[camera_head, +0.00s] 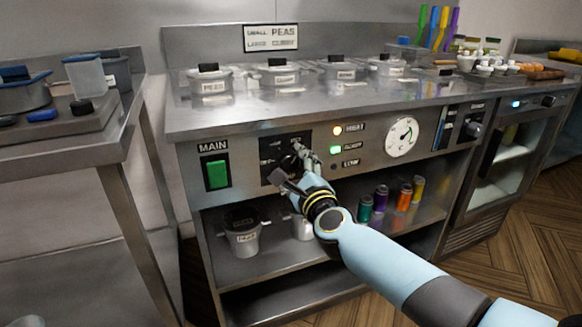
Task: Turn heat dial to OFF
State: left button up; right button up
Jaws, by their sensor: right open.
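The black dial panel (271,145) is on the front of the steel range, between the green MAIN switch and the indicator lights. My right gripper (289,166) is open in front of this panel, with one finger high near the panel's right side and the other low and to the left. The gripper covers much of the panel, so the heat dial's pointer and setting cannot be read. I cannot tell whether the fingers touch the dial. My left gripper is out of view.
The green MAIN switch (217,174) is left of the panel. The orange HEAT light (338,130) and a green light (336,150) are lit; the LOW light is dark. A round gauge (402,137) is to the right. Lidded tubs stand on top; bottles (381,198) stand below.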

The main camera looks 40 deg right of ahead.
jog(key=shift+x, duration=0.85)
jog(key=c, duration=1.2)
